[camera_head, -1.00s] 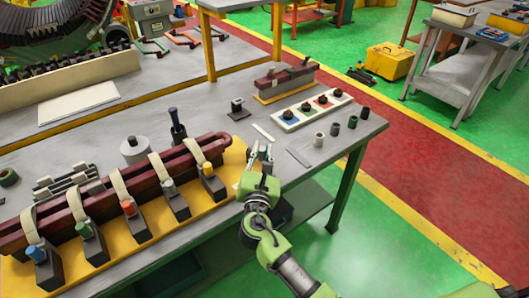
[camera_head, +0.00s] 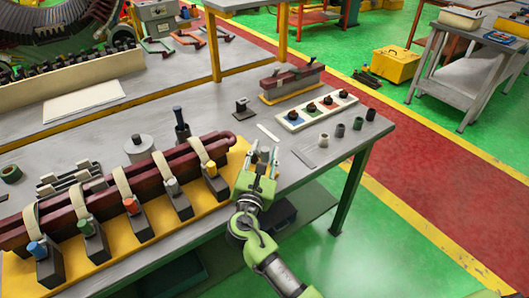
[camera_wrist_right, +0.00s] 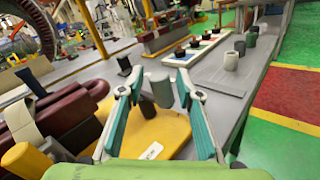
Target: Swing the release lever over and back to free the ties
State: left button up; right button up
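A dark red coil (camera_head: 150,185) lies on a yellow board (camera_head: 150,248) on the bench. Several cream ties (camera_head: 121,183) loop over it, beside dark blocks with coloured knobs, among them a red one (camera_head: 130,205) and an orange one (camera_head: 211,167). My right gripper (camera_head: 263,152) is open at the board's right end. A grey cylinder (camera_wrist_right: 161,90) stands between its fingers in the wrist view, apart from both; I cannot tell whether it is the lever's knob. A black upright handle (camera_head: 180,118) stands behind the coil. My left gripper is not in view.
A tray with coloured squares and black knobs (camera_head: 316,108) and several small cylinders (camera_head: 340,130) lie right of the gripper. A flat grey plate (camera_head: 304,155) lies near the bench edge.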

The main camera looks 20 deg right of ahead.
jog(key=shift+s, duration=0.15)
jog(key=v, duration=1.1)
jog(key=shift+s+a, duration=0.25)
jog(key=shift+s, duration=0.1)
